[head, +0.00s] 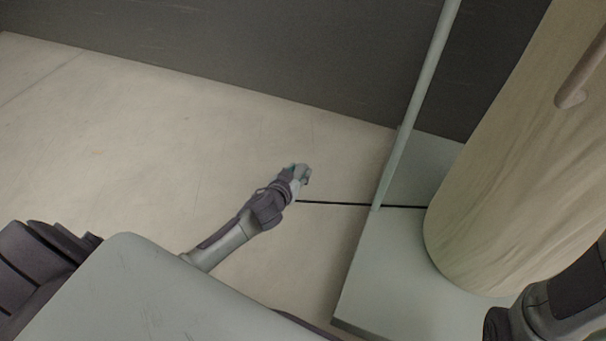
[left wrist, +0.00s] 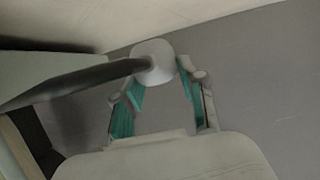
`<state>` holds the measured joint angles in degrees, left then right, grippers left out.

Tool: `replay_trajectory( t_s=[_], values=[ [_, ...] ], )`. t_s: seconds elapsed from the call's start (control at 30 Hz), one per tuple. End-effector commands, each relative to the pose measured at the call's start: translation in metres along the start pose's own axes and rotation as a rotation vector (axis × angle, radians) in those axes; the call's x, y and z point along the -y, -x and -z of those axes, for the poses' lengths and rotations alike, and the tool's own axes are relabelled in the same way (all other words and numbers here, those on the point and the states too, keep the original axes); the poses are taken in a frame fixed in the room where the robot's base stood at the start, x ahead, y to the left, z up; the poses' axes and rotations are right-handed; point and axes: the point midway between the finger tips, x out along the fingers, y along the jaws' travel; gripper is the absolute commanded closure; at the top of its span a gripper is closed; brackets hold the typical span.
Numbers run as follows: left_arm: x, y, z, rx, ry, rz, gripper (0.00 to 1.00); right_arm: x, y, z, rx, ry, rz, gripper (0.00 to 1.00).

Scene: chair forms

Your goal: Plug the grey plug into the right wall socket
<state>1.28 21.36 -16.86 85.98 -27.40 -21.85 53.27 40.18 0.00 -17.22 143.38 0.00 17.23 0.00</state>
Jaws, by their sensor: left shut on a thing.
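My left gripper (head: 300,172) reaches out low over the pale floor, short of the dark wall. In the left wrist view its teal-padded fingers are shut on the grey plug (left wrist: 153,62), a pale rounded body at the fingertips. A thick dark cord (left wrist: 85,82) runs from the plug to the left. In the head view the plug is too small to tell from the gripper, and the black cord (head: 340,203) stretches right from it. No wall socket shows in either view. My right gripper is out of view.
A pale wood column (head: 500,190) with a handle (head: 580,75) stands at right on a grey base plate (head: 385,270). A thin grey pole (head: 415,105) rises beside it. The dark wall (head: 250,50) runs behind. The floor (head: 130,150) at left is clear.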

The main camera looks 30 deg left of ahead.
Motion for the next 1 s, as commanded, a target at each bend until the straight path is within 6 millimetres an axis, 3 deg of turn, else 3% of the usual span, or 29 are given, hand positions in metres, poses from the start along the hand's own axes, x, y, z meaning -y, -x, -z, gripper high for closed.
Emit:
replay_trajectory(
  t_s=[0.67,1.0],
  values=[
    [0.0,-0.028,-0.066,-0.001,-0.002,0.0,1.0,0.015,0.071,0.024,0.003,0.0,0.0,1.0],
    [0.0,-0.035,-0.084,-0.001,0.0,0.0,1.0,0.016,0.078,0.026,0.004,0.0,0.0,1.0]
  ],
)
